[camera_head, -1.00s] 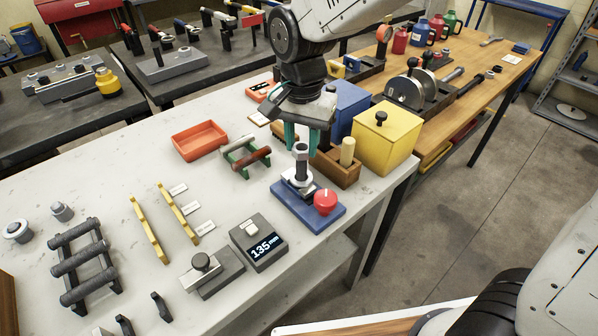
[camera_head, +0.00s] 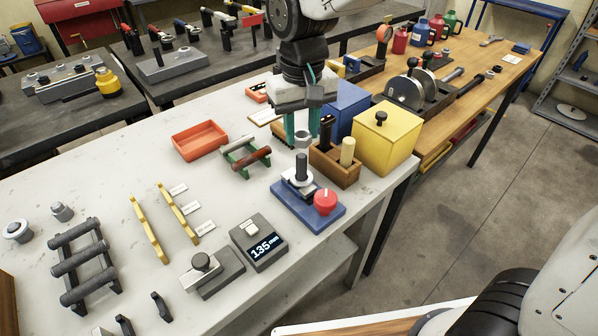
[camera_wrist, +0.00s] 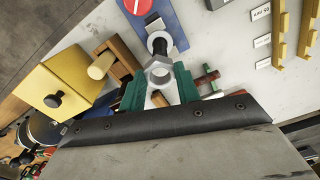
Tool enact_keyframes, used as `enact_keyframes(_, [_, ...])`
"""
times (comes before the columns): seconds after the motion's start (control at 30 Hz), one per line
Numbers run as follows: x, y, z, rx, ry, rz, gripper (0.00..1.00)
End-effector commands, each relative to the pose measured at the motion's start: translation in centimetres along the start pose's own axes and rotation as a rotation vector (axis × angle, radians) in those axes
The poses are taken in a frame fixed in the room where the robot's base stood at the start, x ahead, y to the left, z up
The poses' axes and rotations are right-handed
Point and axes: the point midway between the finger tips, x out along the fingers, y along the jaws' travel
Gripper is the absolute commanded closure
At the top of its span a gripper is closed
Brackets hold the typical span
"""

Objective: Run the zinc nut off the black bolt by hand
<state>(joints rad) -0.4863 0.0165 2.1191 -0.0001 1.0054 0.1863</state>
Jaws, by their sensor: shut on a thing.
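The black bolt (camera_head: 301,166) stands upright, its upper shank bare, in a round metal seat (camera_head: 298,184) on a blue base (camera_head: 290,208) with a red knob (camera_head: 325,201). The zinc nut (camera_head: 302,139) is off the bolt, above and slightly behind its top in the head view. My gripper (camera_head: 301,133) is shut on the nut, its green fingers at either side. In the wrist view the nut (camera_wrist: 160,75) sits between the fingertips, with the bolt (camera_wrist: 156,24) beyond it and apart from it.
A wooden block (camera_head: 335,168) with upright handles and a yellow box (camera_head: 385,142) stand close at right. A green rack (camera_head: 240,150) and an orange tray (camera_head: 199,141) lie to the left. A gauge reading 135 (camera_head: 259,243) is in front.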

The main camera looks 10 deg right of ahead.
Motion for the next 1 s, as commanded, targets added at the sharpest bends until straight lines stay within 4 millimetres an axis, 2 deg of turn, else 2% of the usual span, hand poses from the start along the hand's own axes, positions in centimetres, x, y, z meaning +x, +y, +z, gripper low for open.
enact_keyframes(0.7, [-3.6, 0.0, 0.0, 0.000, 0.001, 0.000, 0.95])
enact_keyframes(1.0, [-4.2, 0.0, 0.0, 0.000, -0.001, 0.000, 0.95])
